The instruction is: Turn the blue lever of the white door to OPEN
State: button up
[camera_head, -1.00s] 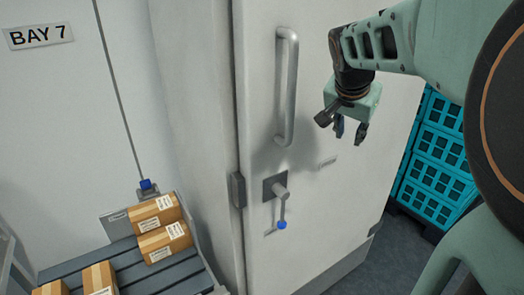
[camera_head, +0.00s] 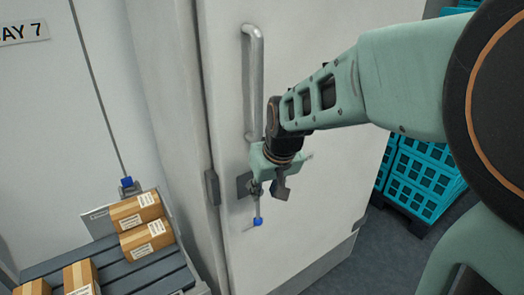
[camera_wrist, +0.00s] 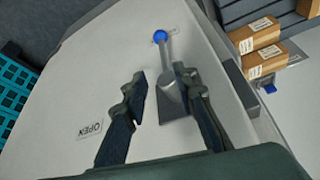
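The white door (camera_head: 305,200) fills the middle of the head view and looks closed. Its lever hangs down from a grey mounting plate (camera_head: 243,185), with a blue knob (camera_head: 258,222) at its lower end. The wrist view shows the blue knob (camera_wrist: 160,36), the grey lever hub (camera_wrist: 172,98) and an OPEN label (camera_wrist: 91,128) off to one side. My gripper (camera_head: 268,188) is in front of the lever's hub and hides part of it. In the wrist view my gripper (camera_wrist: 162,85) is open, with the hub between its fingers, nearer the right finger; contact cannot be told.
A vertical handle (camera_head: 254,80) is on the door above the lever. Cardboard boxes (camera_head: 137,210) lie on a slatted grey rack (camera_head: 118,270) at left, beside another blue-ended fitting (camera_head: 127,182) on the wall. Teal crates (camera_head: 425,165) stand at right.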

aim_at(258, 211)
jog(key=x, duration=0.7)
jog(key=s+x, duration=0.1)
jog(key=x, duration=0.3)
jog(key=shift+a+f, duration=0.25)
jog(key=shift+f, duration=0.1)
jog(key=c, duration=0.7)
jog(key=shift+s, duration=0.1)
grip_shut()
